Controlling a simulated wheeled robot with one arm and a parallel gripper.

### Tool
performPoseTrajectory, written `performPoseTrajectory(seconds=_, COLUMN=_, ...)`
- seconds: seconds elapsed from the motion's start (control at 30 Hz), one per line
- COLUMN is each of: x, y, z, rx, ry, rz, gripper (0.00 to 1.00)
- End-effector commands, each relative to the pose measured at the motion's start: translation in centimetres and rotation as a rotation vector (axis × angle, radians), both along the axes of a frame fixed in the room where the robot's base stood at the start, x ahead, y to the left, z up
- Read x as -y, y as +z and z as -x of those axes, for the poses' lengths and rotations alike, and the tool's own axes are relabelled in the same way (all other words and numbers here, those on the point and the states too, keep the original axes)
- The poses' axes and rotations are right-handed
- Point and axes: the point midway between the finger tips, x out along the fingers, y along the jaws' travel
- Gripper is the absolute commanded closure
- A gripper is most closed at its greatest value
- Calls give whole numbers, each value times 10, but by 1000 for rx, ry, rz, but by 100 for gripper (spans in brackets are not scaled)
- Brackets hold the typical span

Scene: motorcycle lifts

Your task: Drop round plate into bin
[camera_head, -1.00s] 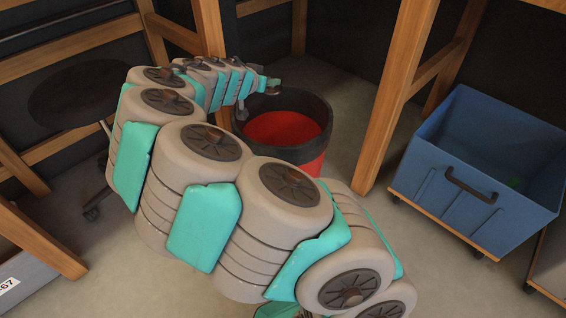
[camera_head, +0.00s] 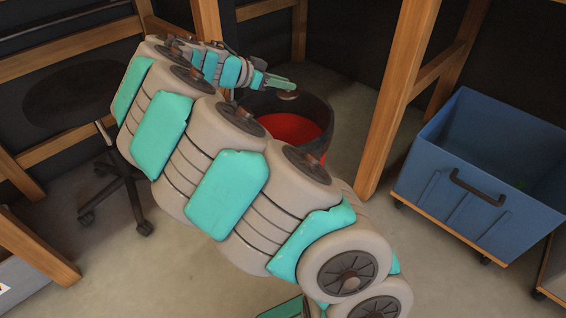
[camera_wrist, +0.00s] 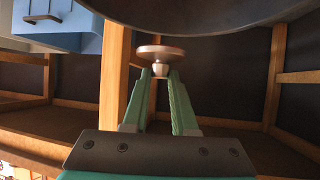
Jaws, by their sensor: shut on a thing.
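The small round plate (camera_head: 288,96) is brown and disc-shaped, with a short stem that shows in the wrist view (camera_wrist: 160,52). My gripper (camera_head: 287,86) is shut on that stem; its green fingers also show in the wrist view (camera_wrist: 161,72). The black round bin (camera_head: 318,110) has a red inside. In the head view the plate appears over the bin's far inner wall; its exact height above the rim is hard to tell. The bin's dark curved side (camera_wrist: 200,14) fills the top of the wrist view. My arm hides the bin's left and lower parts.
A blue wheeled cart (camera_head: 470,185) stands at the right. A wooden post (camera_head: 395,100) rises between cart and bin. A black stool (camera_head: 75,95) is at the left, near wooden shelf frames. Grey floor lies open between post and cart.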

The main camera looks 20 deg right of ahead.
Motion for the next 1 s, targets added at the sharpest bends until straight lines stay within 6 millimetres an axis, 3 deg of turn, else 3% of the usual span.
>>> performPoseTrajectory(seconds=0.3, x=1, y=-24, z=1, rx=0, ry=-2, rz=0, gripper=100)
performPoseTrajectory(seconds=0.63, x=0, y=-27, z=0, rx=1, ry=0, rz=0, gripper=100)
performPoseTrajectory(seconds=0.67, x=0, y=-27, z=0, rx=1, ry=0, rz=0, gripper=72)
performPoseTrajectory(seconds=0.93, x=0, y=-27, z=0, rx=1, ry=0, rz=0, gripper=42)
performPoseTrajectory(seconds=1.0, x=0, y=-27, z=0, rx=1, ry=0, rz=0, gripper=39)
